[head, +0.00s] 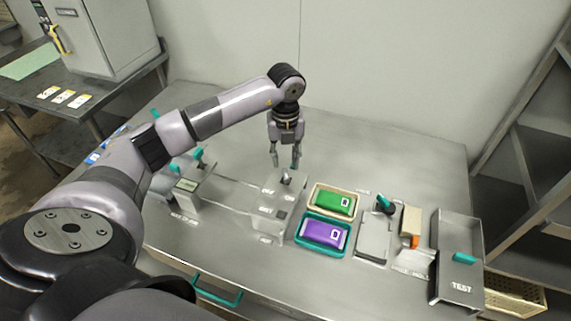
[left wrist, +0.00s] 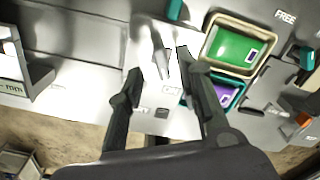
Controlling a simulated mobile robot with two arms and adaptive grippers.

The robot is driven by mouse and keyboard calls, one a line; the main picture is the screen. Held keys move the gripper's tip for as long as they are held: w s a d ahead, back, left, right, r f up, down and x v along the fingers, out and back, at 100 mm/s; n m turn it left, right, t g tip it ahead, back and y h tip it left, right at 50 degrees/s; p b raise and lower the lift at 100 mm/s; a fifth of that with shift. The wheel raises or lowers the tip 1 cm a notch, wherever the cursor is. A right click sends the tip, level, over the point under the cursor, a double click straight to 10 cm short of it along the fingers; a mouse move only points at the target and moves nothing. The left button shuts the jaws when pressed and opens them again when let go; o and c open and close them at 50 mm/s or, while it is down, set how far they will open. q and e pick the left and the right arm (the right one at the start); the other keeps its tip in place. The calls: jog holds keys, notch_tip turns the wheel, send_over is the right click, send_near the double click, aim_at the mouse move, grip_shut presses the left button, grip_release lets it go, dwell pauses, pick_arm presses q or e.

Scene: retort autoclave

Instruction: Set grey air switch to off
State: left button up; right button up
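The grey air switch (head: 287,179) is a small lever on a pale box (head: 268,212) in the middle of the steel table. OFF is lettered to the left and ON to the right of it. The lever appears nearer the ON side, though its exact lean is hard to tell. My left gripper (head: 285,166) points down just above the lever, open and empty. In the left wrist view the lever (left wrist: 161,63) shows between the two spread fingertips (left wrist: 158,68); I cannot tell whether either touches it. My right gripper is not in view.
Right of the switch box are a cream tray with a green pouch (head: 334,202) and a teal tray with a purple pouch (head: 323,233). A teal-handled unit (head: 195,165) stands left. A TEST bin (head: 457,225) stands far right. Bare table lies behind the gripper.

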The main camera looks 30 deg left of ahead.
aim_at(285, 170)
pick_arm(q)
jog(key=shift+f, duration=2.15)
jog(key=shift+c, duration=0.3)
grip_shut()
